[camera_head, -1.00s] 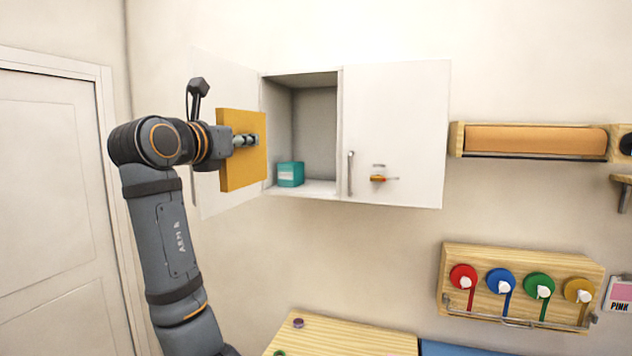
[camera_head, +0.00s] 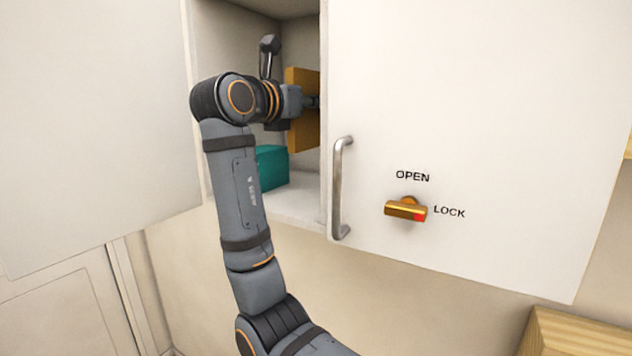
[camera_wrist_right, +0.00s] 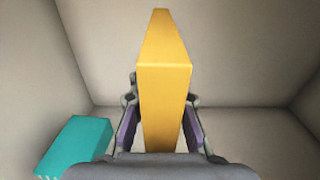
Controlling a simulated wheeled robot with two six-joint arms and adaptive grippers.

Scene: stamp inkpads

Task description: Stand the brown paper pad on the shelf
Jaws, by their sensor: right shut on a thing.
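The paper pad, a flat yellow-brown block (camera_head: 304,136), is upright inside the open left part of the wall cabinet. My right gripper (camera_head: 311,101) is shut on it. In the right wrist view the pad (camera_wrist_right: 165,105) stands between the two fingers (camera_wrist_right: 162,122). The shelf (camera_head: 298,204) is the pale cabinet floor, and the pad's lower edge appears above it. The closed right door hides part of the pad's right side in the head view. My left gripper is not in view.
A teal box (camera_head: 272,168) stands on the shelf, left of the pad; it also shows in the right wrist view (camera_wrist_right: 75,145). The left door (camera_head: 90,130) is swung open. The right door (camera_head: 480,120) is closed, with a handle (camera_head: 341,188) and a lock knob (camera_head: 406,210).

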